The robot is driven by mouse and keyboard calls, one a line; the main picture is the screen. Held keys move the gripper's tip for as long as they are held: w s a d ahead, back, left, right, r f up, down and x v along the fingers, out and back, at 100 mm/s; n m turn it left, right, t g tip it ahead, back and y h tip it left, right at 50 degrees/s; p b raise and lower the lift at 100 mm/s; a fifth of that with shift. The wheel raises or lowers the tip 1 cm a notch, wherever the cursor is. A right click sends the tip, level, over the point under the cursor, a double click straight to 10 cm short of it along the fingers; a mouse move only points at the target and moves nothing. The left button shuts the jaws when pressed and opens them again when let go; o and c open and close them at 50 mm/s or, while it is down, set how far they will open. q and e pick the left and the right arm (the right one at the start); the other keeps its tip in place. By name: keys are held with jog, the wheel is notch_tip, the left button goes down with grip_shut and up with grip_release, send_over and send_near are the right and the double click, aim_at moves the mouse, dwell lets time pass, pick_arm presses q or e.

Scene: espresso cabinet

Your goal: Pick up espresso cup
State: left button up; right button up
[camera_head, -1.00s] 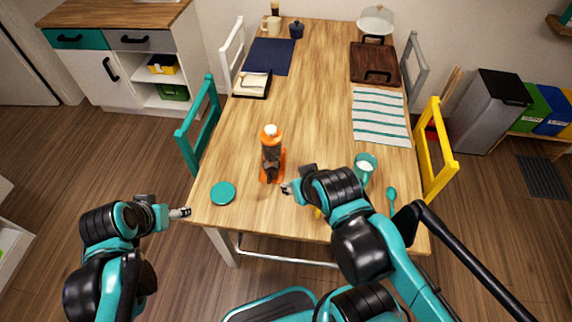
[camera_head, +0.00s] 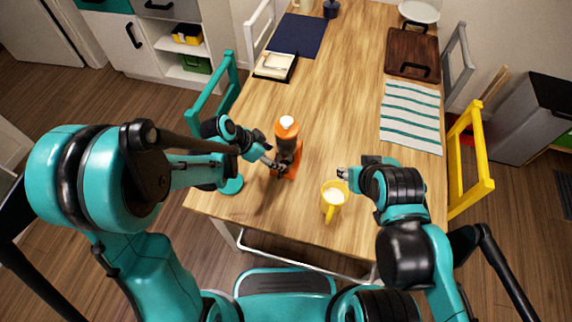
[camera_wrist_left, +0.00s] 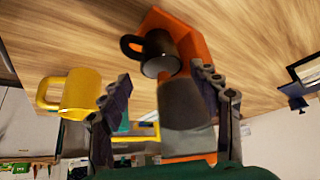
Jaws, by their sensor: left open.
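A small dark espresso cup (camera_wrist_left: 160,55) with a handle stands at the orange base of the espresso maker (camera_head: 287,132) in the left wrist view. In the head view I cannot make it out clearly beside my gripper. My left gripper (camera_head: 277,166) is open at the front of the maker. In the left wrist view its fingers (camera_wrist_left: 165,100) are spread, with the cup beyond them and the maker's grey body (camera_wrist_left: 187,105) showing between them. My right gripper (camera_head: 343,174) is beside the yellow mug; whether its jaws are open is unclear.
A yellow mug (camera_head: 330,206) with pale contents stands right of the maker; it also shows in the left wrist view (camera_wrist_left: 80,90). A striped cloth (camera_head: 412,115) lies right. The table middle is clear.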

aim_at(279, 159)
pick_arm(q)
jog(key=x, duration=0.1)
jog(key=b+x, duration=0.2)
jog(key=x, duration=0.1)
jog(key=shift+s+a+f, duration=0.1)
jog(key=shift+a+f, duration=0.1)
jog(key=shift+a, duration=0.05)
jog(key=shift+d+f, duration=0.25)
jog(key=shift+f, duration=0.05)
jog(key=shift+r, duration=0.1)
jog(key=shift+c, duration=1.3)
jog(key=shift+a, duration=0.1)
jog(key=c, duration=0.7)
jog(key=shift+r, duration=0.1)
jog(key=shift+c, duration=0.2)
